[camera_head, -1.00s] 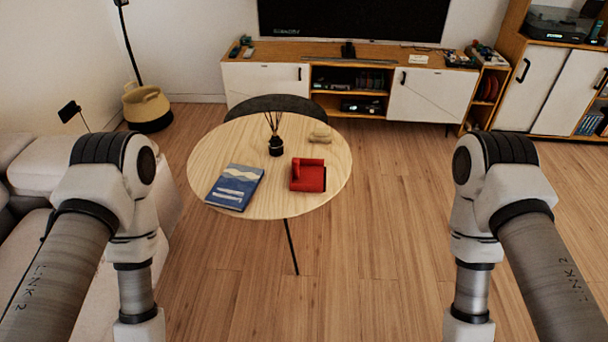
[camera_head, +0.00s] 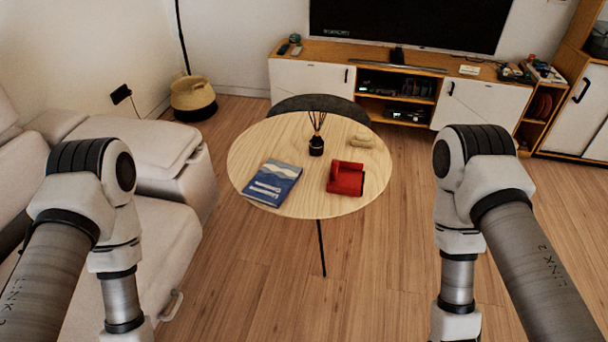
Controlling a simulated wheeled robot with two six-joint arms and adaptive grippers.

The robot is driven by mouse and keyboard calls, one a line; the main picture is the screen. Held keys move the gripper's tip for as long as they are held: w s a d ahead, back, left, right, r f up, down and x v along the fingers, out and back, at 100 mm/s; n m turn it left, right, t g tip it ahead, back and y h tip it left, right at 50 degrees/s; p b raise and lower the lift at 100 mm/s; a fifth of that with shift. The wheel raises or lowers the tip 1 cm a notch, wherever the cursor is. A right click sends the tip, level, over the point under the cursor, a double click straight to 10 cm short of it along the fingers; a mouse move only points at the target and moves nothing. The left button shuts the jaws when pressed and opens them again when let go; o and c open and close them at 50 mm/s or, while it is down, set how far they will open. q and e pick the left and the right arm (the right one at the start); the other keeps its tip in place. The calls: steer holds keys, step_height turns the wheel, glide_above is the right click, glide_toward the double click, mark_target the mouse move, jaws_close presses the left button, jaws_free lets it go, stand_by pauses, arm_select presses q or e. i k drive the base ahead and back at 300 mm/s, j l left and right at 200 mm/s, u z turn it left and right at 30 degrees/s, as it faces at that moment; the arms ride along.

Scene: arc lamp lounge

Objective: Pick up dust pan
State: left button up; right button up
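A small red object (camera_head: 346,178) lies on the right front part of the round wooden table (camera_head: 300,208). It has a raised, rounded part along its back and left side. It may be the dust pan, but I cannot tell for sure at this size. No other thing in view is clearly a dust pan. My two arms come in from the left and right edges and bend downward. Both grippers are below the picture and hidden.
On the table are a blue book (camera_head: 272,183), a dark reed diffuser (camera_head: 316,146) and a beige item (camera_head: 361,141). A dark chair (camera_head: 318,103) stands behind it. A pale sofa (camera_head: 168,220) is at left, a TV cabinet (camera_head: 305,76) at the back. Floor in front is clear.

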mark_target(345, 177)
steer(key=i+l+u, duration=0.25)
steer(key=l+u, duration=0.2)
steer(key=l, duration=0.15)
steer(key=i+l+u, duration=0.25)
steer(key=l, duration=0.15)
steer(key=l+u, duration=0.25)
steer(key=i+l+u, duration=0.2)
steer(key=l, duration=0.3)
steer(key=i+l, duration=0.1)
steer(key=l, duration=0.4)
steer(key=i+l, duration=0.15)
steer(key=l, duration=0.3)
steer(key=i+l+u, duration=0.1)
steer(key=l, duration=0.4)
steer(key=i+l, duration=0.1)
steer(key=l, duration=0.35)
steer(key=i+l, duration=0.1)
steer(key=l, duration=0.4)
steer(key=i+l+u, duration=0.1)
steer(key=l, duration=0.4)
